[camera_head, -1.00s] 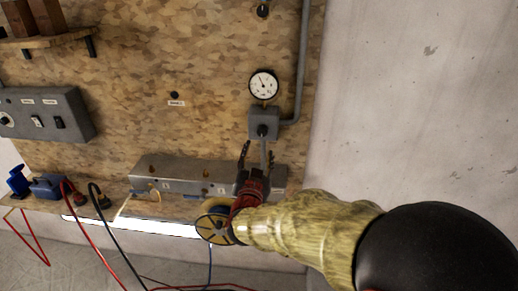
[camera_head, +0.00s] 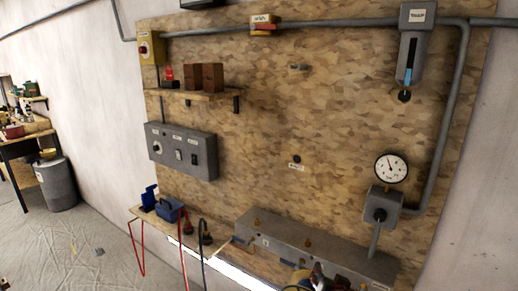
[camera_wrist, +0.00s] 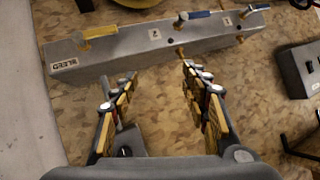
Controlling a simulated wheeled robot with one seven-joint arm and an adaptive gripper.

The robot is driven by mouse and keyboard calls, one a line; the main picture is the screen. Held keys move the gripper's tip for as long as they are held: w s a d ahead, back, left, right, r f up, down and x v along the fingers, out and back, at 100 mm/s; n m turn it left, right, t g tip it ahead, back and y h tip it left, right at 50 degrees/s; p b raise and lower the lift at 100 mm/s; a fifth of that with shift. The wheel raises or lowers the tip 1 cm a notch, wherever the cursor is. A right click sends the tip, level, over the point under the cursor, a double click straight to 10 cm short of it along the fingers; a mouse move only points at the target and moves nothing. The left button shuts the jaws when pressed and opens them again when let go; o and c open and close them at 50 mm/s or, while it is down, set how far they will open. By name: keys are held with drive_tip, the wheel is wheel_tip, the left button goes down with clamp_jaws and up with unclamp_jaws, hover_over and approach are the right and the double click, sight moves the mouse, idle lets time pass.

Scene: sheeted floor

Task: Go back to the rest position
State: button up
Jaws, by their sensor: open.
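My gripper (camera_wrist: 147,88) is open and empty in the wrist view, its two jointed fingers spread apart in front of the chipboard panel. In the head view only the top of my gripper (camera_head: 318,276) shows at the bottom edge, in front of the long grey metal manifold (camera_head: 325,253). The manifold (camera_wrist: 130,48) also crosses the top of the wrist view, beyond the fingertips, with small brass valves and labels. The rest of my arm is out of the head view.
A pressure gauge (camera_head: 391,167) sits above a grey box (camera_head: 383,205) with a dark knob at the right. A grey switch panel (camera_head: 182,150), a shelf with brown blocks (camera_head: 206,77) and a blue device (camera_head: 170,209) with cables are at the left.

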drive_tip(key=s+a+n+g+y, duration=0.2)
drive_tip(key=s+a+g, duration=0.1)
drive_tip(key=s, duration=0.5)
drive_tip(key=s+a+n+g+y, duration=0.2)
drive_tip(key=s+a+g, duration=0.1)
drive_tip(key=s, duration=0.6)
drive_tip(key=s+d+r+n+h, duration=0.1)
drive_tip(key=s+d+r, duration=0.3)
drive_tip(key=s+r, duration=0.4)
drive_tip(key=s+h, duration=0.1)
drive_tip(key=s, duration=0.1)
drive_tip(key=shift+s+r+n, duration=0.2)
drive_tip(key=shift+s+n, duration=0.1)
drive_tip(key=shift+s, duration=0.05)
idle(0.6)
